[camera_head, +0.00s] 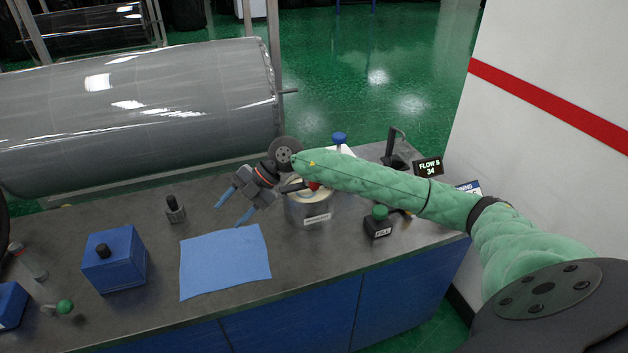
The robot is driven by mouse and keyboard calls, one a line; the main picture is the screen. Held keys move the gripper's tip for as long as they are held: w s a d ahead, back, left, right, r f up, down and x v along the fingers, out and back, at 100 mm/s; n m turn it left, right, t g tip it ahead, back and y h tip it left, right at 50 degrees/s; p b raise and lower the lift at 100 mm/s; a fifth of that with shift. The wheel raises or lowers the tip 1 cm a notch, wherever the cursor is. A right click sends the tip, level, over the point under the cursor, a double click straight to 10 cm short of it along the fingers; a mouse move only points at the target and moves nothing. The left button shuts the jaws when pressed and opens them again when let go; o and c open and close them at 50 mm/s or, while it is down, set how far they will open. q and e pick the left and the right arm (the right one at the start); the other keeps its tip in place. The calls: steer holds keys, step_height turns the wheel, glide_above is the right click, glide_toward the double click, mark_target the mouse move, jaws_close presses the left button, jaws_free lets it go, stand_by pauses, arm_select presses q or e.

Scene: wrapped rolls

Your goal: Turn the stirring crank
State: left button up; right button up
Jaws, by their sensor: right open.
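A metal pot (300,214) with a pale rim and a label on its front stands at the back middle of the bench. A small red knob (314,185) and a short dark bar (292,188) show over its top; they look like the stirring crank. My right forearm hides part of the pot's top and the crank. My right gripper (228,214) is open and empty, left of the pot, with its blue fingertips pointing left and down above the bench near the blue cloth. It is apart from the red knob. My left gripper is not in view.
A blue cloth (225,262) lies flat at the front middle of the grey bench (150,310). A blue box with a black knob (115,268), a small dark-topped weight (175,210) and a green-topped dark block (379,222) stand around.

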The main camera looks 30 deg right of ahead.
steer(key=w+d+r+m+h, duration=0.1)
steer(key=d+h, duration=0.2)
steer(key=d, duration=0.5)
steer(key=w+d+r+m+h, duration=0.1)
steer(key=d+h, duration=0.3)
steer(key=d, duration=0.5)
steer(key=w+d+r+m+g+h, duration=0.1)
steer(key=d+m+h, duration=0.1)
steer(key=d, duration=0.6)
steer(key=shift+w+d+r+m+h, duration=0.1)
steer(key=shift+d+r+m+h, duration=0.2)
steer(key=shift+h, duration=0.4)
steer(key=shift+d+f, duration=0.15)
steer(key=shift+d, duration=0.1)
steer(key=shift+f+p, duration=0.55)
steer(key=shift+f, duration=0.1)
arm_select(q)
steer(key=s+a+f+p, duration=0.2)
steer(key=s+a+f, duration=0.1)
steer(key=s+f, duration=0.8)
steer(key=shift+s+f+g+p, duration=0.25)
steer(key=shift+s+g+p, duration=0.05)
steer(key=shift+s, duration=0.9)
arm_select(e)
steer(key=shift+f, duration=3.15)
jaws_close()
